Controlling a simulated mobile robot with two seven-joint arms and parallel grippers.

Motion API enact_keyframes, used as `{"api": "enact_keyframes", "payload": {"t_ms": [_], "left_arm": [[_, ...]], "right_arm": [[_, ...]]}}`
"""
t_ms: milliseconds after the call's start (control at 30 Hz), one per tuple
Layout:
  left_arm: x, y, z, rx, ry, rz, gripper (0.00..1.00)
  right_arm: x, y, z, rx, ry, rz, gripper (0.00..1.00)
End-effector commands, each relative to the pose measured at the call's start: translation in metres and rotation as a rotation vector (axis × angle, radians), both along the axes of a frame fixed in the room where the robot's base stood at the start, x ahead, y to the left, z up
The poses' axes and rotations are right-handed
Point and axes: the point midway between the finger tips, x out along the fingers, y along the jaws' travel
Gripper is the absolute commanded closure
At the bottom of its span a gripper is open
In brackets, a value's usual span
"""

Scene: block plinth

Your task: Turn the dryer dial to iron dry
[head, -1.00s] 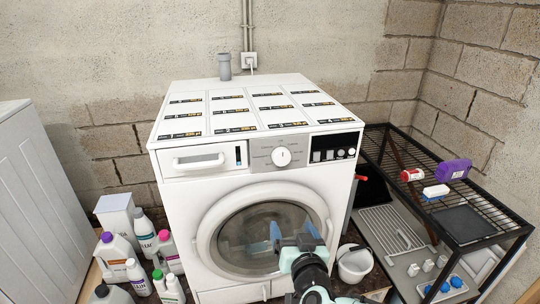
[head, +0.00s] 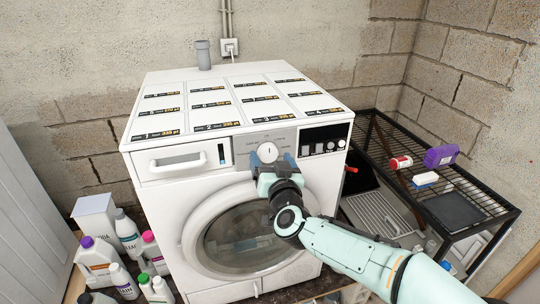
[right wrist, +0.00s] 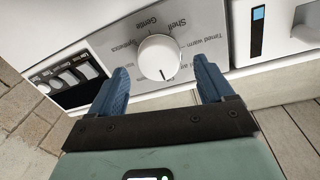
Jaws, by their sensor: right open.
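The white round dial (head: 267,152) sits on the grey panel at the top front of the white dryer (head: 165,205). In the head view its dark pointer mark faces up. In the right wrist view the dial (right wrist: 158,57) appears upside down, with its mark toward the gripper base. Labels such as Gentle and Timed warm are readable around it; I cannot make out iron dry. My right gripper (head: 272,160) is open just in front of and below the dial. Its blue fingers (right wrist: 160,80) spread to either side of the dial, apart from it. My left gripper is out of view.
The drawer handle (head: 182,161) is left of the dial, and a black button panel (head: 323,141) is right of it. The round door (head: 240,235) lies below. Bottles (head: 100,262) stand at the left, a black wire rack (head: 475,185) at the right.

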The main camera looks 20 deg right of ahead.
Motion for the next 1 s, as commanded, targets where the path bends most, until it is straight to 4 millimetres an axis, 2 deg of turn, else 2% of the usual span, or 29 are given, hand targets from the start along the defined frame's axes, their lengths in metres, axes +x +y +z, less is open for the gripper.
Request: {"api": "enact_keyframes", "payload": {"t_ms": [200,500,667,700,1000], "left_arm": [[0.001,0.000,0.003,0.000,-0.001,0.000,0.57],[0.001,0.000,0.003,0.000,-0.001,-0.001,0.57],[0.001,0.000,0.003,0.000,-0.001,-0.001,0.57],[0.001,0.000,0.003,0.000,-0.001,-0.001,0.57],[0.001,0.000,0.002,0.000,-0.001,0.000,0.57]], "right_arm": [[0.018,-0.001,0.000,0.000,0.000,-0.001,0.19],[0.020,-0.001,0.000,0.000,0.000,0.000,0.19],[0.020,-0.001,0.000,0.000,0.000,0.000,0.71],[0.020,-0.001,0.000,0.000,0.000,0.000,0.75],[0.020,-0.001,0.000,0.029,0.001,-0.001,0.75]]}}
